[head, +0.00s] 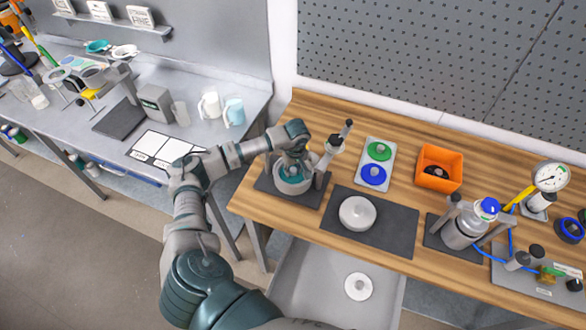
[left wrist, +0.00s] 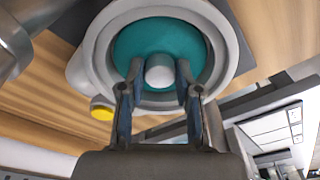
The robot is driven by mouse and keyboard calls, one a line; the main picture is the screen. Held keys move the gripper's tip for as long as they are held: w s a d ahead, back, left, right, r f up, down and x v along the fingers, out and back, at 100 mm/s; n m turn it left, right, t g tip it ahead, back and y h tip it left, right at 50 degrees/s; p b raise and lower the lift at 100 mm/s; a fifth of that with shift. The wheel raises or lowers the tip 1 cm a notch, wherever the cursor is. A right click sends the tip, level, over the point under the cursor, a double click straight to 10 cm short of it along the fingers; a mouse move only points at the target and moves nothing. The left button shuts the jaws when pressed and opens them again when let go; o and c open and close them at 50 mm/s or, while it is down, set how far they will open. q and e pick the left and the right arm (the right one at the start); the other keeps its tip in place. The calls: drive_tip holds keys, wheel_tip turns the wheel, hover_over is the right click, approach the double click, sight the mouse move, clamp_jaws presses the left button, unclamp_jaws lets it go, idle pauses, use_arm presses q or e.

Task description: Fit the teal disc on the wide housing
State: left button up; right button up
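The teal disc (left wrist: 128,45) has a pale round knob (left wrist: 159,72) at its middle. It lies within the round rim of the wide grey housing (left wrist: 92,55) in the left wrist view; I cannot tell whether it sits fully down. In the head view the housing (head: 291,188) stands at the left of the wooden bench, with some teal inside its rim. My left gripper (left wrist: 160,68) is over it, fingertips close on both sides of the knob, apparently shut on it. In the head view my left gripper (head: 294,163) partly hides the disc. My right gripper is not in view.
A white round lid (head: 357,212) lies on a dark mat (head: 385,238).

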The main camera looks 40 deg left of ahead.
use_arm(q)
drive_tip(key=o, duration=0.3)
drive_tip(key=r, duration=0.8)
drive_tip(key=d+r, duration=0.1)
drive_tip(key=r, duration=0.2)
drive_tip(key=shift+s+d+r, duration=0.1)
drive_tip(key=shift+s+r, duration=0.2)
drive_tip(key=shift+r, duration=0.1)
drive_tip(key=shift+f, duration=0.1)
